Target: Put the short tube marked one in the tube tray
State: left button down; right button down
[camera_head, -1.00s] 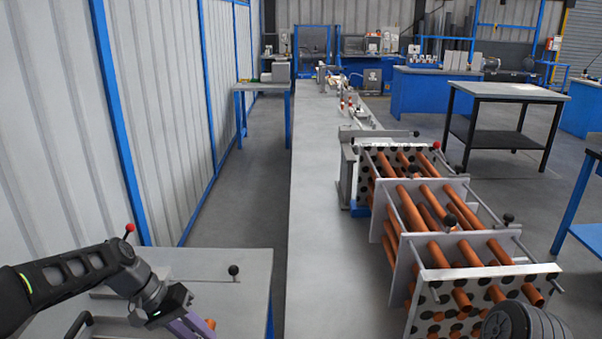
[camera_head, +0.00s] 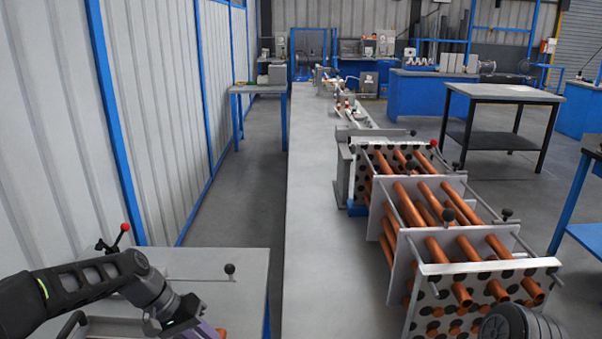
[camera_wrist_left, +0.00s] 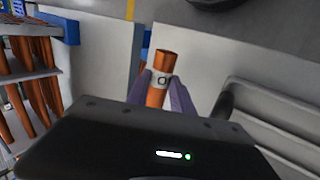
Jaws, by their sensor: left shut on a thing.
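My left gripper (camera_head: 208,331) is low at the left in the head view, over the near end of the left table. Its purple fingers are shut on a short orange tube (camera_wrist_left: 160,63), seen in the left wrist view. The tube has a white band with a dark mark that I cannot fully read. In the head view only a bit of the tube (camera_head: 222,333) shows at the bottom edge. A grey tray with raised rims (camera_wrist_left: 275,88) lies on the table to the right in the wrist view, apart from the tube.
A flanged rack of long orange tubes (camera_head: 440,270) stands right of the long grey bench (camera_head: 310,230). A rod with a black knob (camera_head: 230,269) stands on the left table (camera_head: 245,290). A gap separates that table from the bench.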

pick_arm(q)
jog(key=shift+d, duration=0.1)
jog(key=s+d+r+m+g, duration=0.2)
jog(key=d+m, duration=0.2)
jog(key=d, duration=0.3)
jog(key=s+d+r+m+g+y, duration=0.1)
jog(key=s+d+r+m+g, duration=0.1)
jog(key=d, duration=0.5)
jog(key=shift+s+d+r+m+y, duration=0.2)
jog(key=shift+s+r+m+y, duration=0.1)
jog(key=shift+r+m, duration=0.55)
jog(key=shift+f, duration=0.2)
pick_arm(e)
jog(key=c, duration=2.1)
grip_release()
jog(key=shift+c, duration=0.2)
